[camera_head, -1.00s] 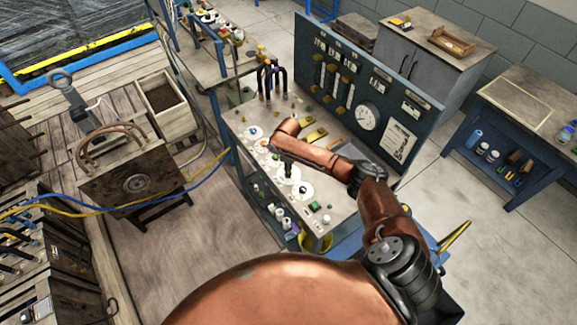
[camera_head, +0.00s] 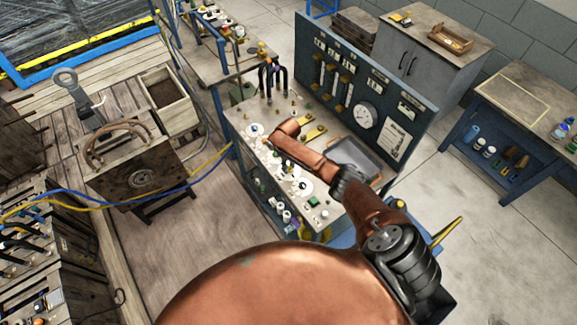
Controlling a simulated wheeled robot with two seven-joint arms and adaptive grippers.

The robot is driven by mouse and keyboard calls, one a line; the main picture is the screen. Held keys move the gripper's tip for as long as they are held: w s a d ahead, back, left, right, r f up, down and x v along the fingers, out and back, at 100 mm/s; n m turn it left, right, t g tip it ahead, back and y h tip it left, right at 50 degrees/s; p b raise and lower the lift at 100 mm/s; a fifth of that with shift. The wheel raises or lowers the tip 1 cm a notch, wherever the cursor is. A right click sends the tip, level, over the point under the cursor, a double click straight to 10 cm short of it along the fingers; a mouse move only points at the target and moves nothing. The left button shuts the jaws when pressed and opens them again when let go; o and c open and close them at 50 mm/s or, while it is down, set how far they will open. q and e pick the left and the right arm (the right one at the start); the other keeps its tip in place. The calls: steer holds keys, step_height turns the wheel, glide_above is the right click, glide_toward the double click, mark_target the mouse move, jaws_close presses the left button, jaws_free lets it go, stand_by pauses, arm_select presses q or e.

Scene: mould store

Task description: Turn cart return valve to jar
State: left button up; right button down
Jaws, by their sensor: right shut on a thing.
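The cart (camera_head: 243,112) has a worktop with a row of white round valve dials along its front-left edge, such as one (camera_head: 253,130) near its left end and one (camera_head: 303,188) nearer me. Their labels are too small to read, so I cannot tell which position the return valve points to. My copper right arm reaches over the worktop. My right gripper (camera_head: 289,168) is down among the middle dials, shut on a valve handle. Its fingers and that handle are mostly hidden by my forearm. My left gripper is not in view.
A blue upright panel (camera_head: 399,109) with a round gauge (camera_head: 367,116) stands behind the worktop. A grey tray (camera_head: 362,153) and yellow handles (camera_head: 314,132) lie close to my forearm. A blue and yellow hose (camera_head: 185,183) crosses left of the cart.

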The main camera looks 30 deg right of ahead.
mark_target(289, 168)
steer(key=shift+s+f, duration=0.1)
stand_by(0.3)
steer(key=c, duration=1.6)
jaws_free()
step_height(289, 168, up, 12)
steer(key=shift+r, duration=0.1)
